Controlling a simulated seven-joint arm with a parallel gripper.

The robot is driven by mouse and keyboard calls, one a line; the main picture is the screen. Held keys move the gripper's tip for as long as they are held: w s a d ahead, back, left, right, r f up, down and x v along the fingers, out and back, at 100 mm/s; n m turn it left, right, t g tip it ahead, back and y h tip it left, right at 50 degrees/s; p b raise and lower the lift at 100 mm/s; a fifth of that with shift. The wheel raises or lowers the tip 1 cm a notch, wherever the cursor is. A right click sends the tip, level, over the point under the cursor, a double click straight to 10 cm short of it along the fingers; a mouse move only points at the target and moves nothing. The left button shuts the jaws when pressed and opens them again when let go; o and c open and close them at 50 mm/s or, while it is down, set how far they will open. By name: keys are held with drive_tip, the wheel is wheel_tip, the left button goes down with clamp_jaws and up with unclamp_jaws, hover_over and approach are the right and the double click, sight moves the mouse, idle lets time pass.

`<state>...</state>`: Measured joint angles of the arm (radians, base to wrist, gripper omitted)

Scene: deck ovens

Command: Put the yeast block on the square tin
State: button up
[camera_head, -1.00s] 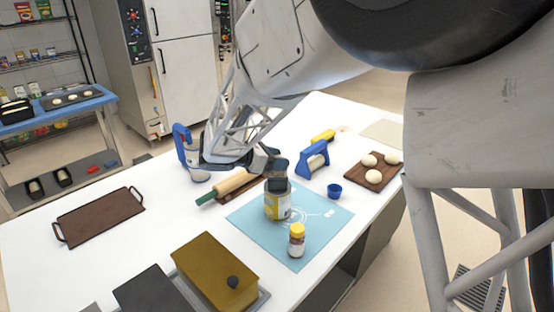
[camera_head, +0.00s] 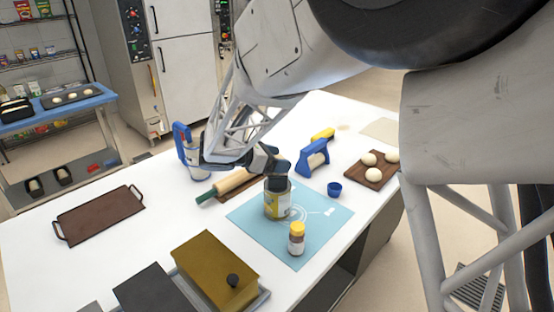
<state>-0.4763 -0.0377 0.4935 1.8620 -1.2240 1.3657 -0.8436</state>
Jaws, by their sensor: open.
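The square tin (camera_head: 276,206), grey with a yellow label, stands upright on the light blue mat (camera_head: 329,221). My gripper (camera_head: 278,184) is open and points down at the top of the tin. Its dark fingers cover the tin's upper opening or lid. I cannot make out the yeast block; anything at the tin's top between the fingers is hidden by the gripper. I cannot tell whether the fingers touch the tin.
A yellow-lidded jar (camera_head: 297,240) stands in front of the tin. A rolling pin (camera_head: 233,182), a small blue cup (camera_head: 334,189) and a blue-handled tool (camera_head: 314,158) are close by. A dough board (camera_head: 376,178) lies right, a brown tray (camera_head: 100,216) left.

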drive_tip(key=shift+r, duration=0.2)
drive_tip(key=v, duration=1.2)
drive_tip(key=shift+d, duration=0.1)
idle(0.6)
drive_tip(key=s+d+r+m+g+y, duration=0.1)
drive_tip(key=s+d+m+g+y, duration=0.15)
drive_tip(key=s+d+m, duration=0.55)
drive_tip(key=s+d+r+m+g+y, duration=0.25)
drive_tip(key=s+d, duration=0.35)
drive_tip(key=d, duration=0.5)
drive_tip(key=s+d+f+m+t+y, duration=0.1)
drive_tip(key=s+d+m+y, duration=0.2)
drive_tip(key=s+m, duration=0.3)
drive_tip(key=s+d+f+m+t+y, duration=0.1)
drive_tip(key=s+d+m+y, duration=0.3)
drive_tip(key=s, duration=0.8)
drive_tip(key=shift+f+m+y, duration=0.3)
drive_tip(key=shift+f+m, duration=0.25)
drive_tip(key=shift+m, duration=0.6)
